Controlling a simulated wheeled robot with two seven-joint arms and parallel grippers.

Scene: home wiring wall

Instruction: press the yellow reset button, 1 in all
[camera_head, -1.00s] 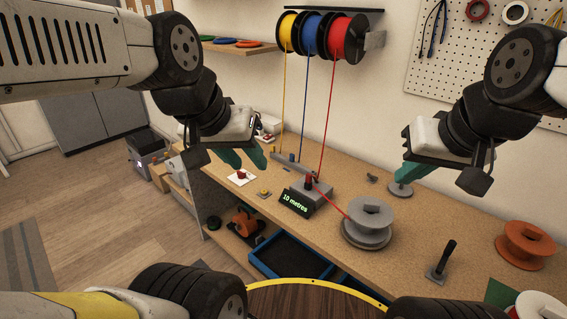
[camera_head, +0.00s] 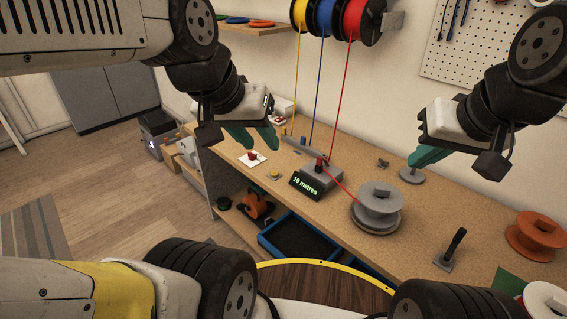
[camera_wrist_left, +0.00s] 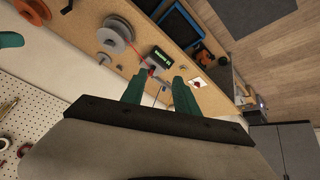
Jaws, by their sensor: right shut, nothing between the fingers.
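The yellow button (camera_head: 274,175) is a small yellow cap on a low base, on the bench near its front edge. It stands between the white plate with a red button (camera_head: 252,158) and the grey box with the "10 metres" display (camera_head: 307,186). My left gripper (camera_head: 257,143) has two green fingers apart with nothing between them. It appears above and behind the yellow button, clear of it. My right gripper (camera_head: 428,156) is shut and empty, above the bench at the right.
A grey spool (camera_head: 378,205) with red wire stands right of the display box. Yellow, blue and red wires hang from wall reels (camera_head: 335,18) behind it. A black-handled lever (camera_head: 450,250) and an orange spool (camera_head: 537,235) are further right. A blue tray (camera_head: 270,238) sits below.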

